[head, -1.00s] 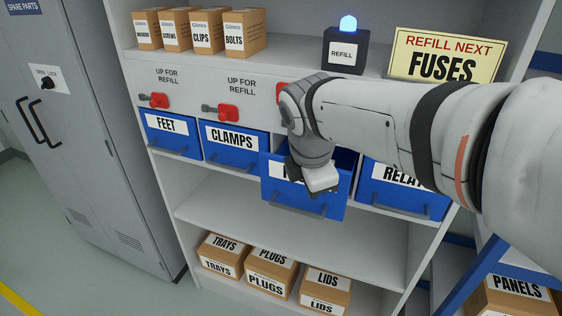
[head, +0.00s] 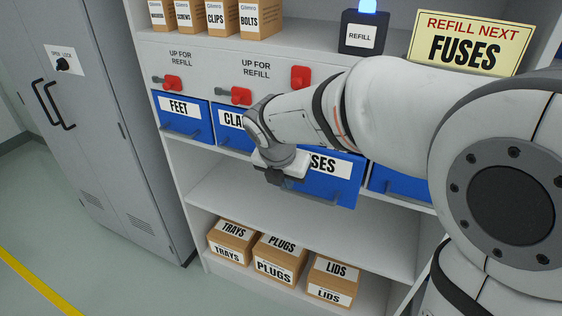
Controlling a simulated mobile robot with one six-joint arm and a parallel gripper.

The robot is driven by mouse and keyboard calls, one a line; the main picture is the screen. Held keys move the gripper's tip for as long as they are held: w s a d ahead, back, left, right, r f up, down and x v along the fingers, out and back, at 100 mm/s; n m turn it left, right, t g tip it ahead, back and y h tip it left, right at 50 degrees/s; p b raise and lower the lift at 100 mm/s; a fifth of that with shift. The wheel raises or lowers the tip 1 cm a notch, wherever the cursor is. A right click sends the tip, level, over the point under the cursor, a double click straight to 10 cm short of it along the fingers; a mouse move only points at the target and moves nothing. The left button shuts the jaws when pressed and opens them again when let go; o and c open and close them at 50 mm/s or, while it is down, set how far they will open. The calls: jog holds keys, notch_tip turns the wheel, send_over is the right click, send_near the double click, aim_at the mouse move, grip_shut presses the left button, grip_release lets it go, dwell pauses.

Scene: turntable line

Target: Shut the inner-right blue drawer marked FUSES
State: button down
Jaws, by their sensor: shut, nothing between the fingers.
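The blue FUSES drawer (head: 335,185) is in the inner-right place of the drawer row. Its front stands forward of its neighbours, so it looks partly out. Its grey handle (head: 325,198) runs along the lower front. My arm hides its upper left part and the start of its label. My gripper (head: 276,178) is shut and empty, at the left end of the drawer front. I cannot tell whether it touches the front or the handle.
The FEET drawer (head: 184,128) looks flush; the CLAMPS drawer (head: 228,132) is partly hidden by my arm. The blue drawer on the right (head: 390,182) is mostly covered. A red lever (head: 301,76) points upright above FUSES. Boxes (head: 280,262) stand on the lower shelf.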

jog(key=shift+w+d+f+p, duration=0.1)
jog(key=shift+w+d+p, duration=0.25)
jog(key=shift+w, duration=0.65)
jog(key=shift+w+d+p, duration=0.15)
jog(key=shift+w+d, duration=0.25)
jog(key=shift+w, duration=0.55)
jog(key=w, duration=0.1)
jog(key=w+d+p, duration=0.1)
jog(key=w, duration=0.1)
jog(key=w+p, duration=0.1)
jog(key=shift+w+d, duration=0.15)
jog(key=shift+d, duration=0.1)
jog(key=shift+w, duration=0.15)
jog(key=shift+s, duration=0.2)
